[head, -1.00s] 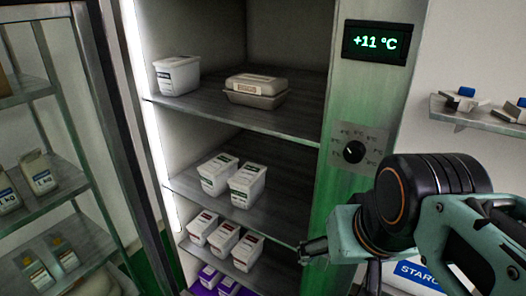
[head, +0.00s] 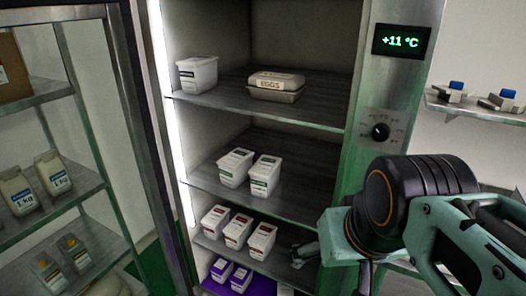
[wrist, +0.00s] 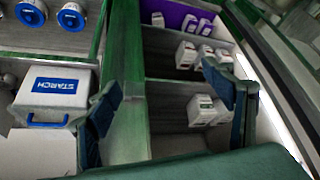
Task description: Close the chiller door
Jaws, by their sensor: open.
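The chiller (head: 353,150) stands open, with a green-grey front post, a +11 °C display (head: 401,41) and a dial (head: 380,131). Its door (head: 150,130) is swung out to the left of the opening, and its dark-edged frame shows. In the wrist view a dark frame that looks like the door (wrist: 268,62) runs down the right side. My gripper (head: 328,262) is in front of the lower right of the opening, apart from the door. In the wrist view my gripper (wrist: 165,92) has its fingers spread, with nothing between them but the post and shelves behind.
Inside the chiller are white tubs (head: 197,74), an egg carton (head: 276,86) and purple-labelled tubs (head: 240,277). A wall shelf (head: 480,110) is at the right. A starch box (wrist: 52,98) shows in the wrist view.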

